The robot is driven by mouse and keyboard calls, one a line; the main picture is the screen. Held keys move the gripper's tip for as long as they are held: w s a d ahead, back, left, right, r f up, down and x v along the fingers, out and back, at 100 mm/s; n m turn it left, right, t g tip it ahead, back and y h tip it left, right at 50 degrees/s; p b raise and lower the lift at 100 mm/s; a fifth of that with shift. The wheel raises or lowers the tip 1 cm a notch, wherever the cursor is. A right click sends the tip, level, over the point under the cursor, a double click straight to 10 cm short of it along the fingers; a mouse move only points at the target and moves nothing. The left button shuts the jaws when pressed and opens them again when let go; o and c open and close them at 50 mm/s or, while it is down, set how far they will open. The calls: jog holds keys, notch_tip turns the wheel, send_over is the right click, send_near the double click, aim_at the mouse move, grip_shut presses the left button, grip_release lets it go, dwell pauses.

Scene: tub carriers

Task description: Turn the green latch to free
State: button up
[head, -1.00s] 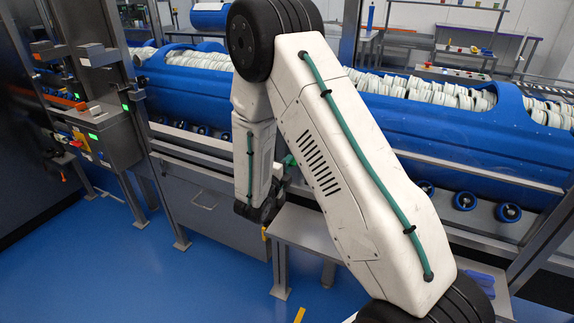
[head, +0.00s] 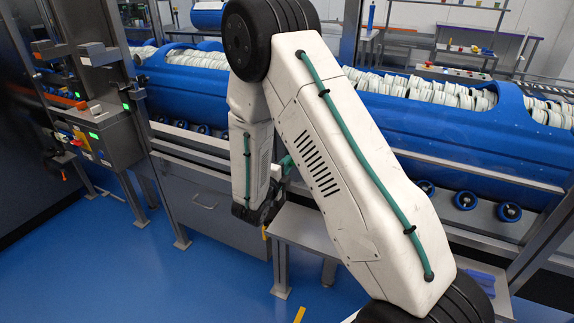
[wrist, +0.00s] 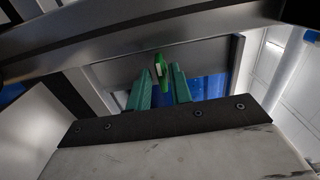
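The green latch (wrist: 161,68) shows in the wrist view as a small upright green piece with a pale patch, in front of a grey metal panel. My gripper (wrist: 162,72) has two teal fingers standing apart, one on each side of the latch in the picture. Narrow gaps show between the latch and the fingers, so the gripper looks open. I cannot tell how far past the fingertips the latch lies. In the head view, my arm hides the latch and most of the gripper; only a bit of teal shows beside the wrist.
Blue tubs (head: 420,125) full of pale round pieces lie behind the arm on a metal frame. A control panel (head: 92,135) with green lights stands at left. A grey bench (head: 303,228) is below the arm. Blue floor (head: 150,275) at the front left is clear.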

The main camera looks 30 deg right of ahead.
jog(key=v, duration=0.6)
jog(key=shift+s+a, duration=0.2)
jog(key=shift+a, duration=0.1)
jog(key=shift+m, duration=0.3)
